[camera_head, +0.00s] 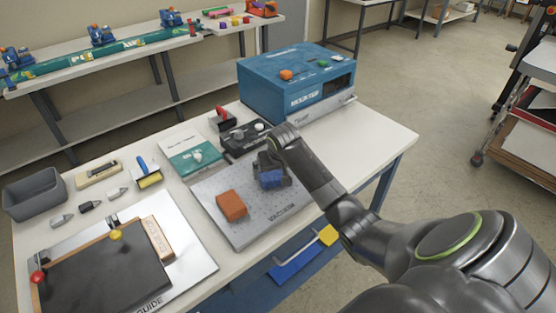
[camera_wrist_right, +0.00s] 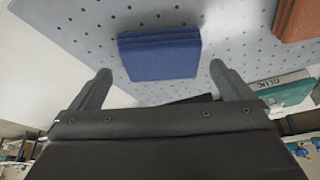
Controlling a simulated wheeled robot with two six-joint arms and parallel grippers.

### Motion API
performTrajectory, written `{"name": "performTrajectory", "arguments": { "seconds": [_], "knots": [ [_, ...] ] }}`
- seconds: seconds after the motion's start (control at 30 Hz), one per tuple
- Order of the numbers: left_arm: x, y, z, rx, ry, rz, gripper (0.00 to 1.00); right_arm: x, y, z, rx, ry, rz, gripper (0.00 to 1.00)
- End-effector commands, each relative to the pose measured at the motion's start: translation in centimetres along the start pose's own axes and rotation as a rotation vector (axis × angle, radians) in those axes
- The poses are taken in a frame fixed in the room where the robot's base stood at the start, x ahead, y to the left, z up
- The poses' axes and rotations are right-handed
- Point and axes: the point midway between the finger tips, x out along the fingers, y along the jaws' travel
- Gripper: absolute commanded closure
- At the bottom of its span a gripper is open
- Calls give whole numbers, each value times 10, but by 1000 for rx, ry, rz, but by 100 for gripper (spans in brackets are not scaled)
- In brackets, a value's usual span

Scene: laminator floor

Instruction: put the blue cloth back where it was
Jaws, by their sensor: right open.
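The blue cloth (camera_head: 271,180) looks like a small folded block. It lies on the grey perforated plate (camera_head: 250,232), near the plate's right side, partly covered by my right gripper in the head view. My right gripper (camera_head: 268,168) is over the plate at the cloth. In the right wrist view the cloth (camera_wrist_right: 160,58) shows beyond and between the two open fingertips (camera_wrist_right: 161,72), with nothing held. Whether a finger touches it cannot be told. My left gripper is not in view.
An orange-brown block (camera_head: 231,205) lies on the plate left of the cloth. A blue machine (camera_head: 290,90) stands behind. A black device (camera_head: 245,138) and a teal-and-white box (camera_head: 190,150) sit beyond the plate. A grey bin (camera_head: 35,195) is far left.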

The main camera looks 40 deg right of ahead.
Motion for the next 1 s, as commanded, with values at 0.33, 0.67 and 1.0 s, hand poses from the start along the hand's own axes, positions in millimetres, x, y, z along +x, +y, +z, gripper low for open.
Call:
{"name": "performTrajectory", "arguments": {
  "seconds": [0.33,0.67,1.0],
  "knots": [
    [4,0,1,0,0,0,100,-66,0,-1,-2,5,0,0],
    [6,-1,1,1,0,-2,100,-98,0,0,-1,0,0,0],
    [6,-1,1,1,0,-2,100,-99,0,0,0,-1,0,0]
  ]
}}
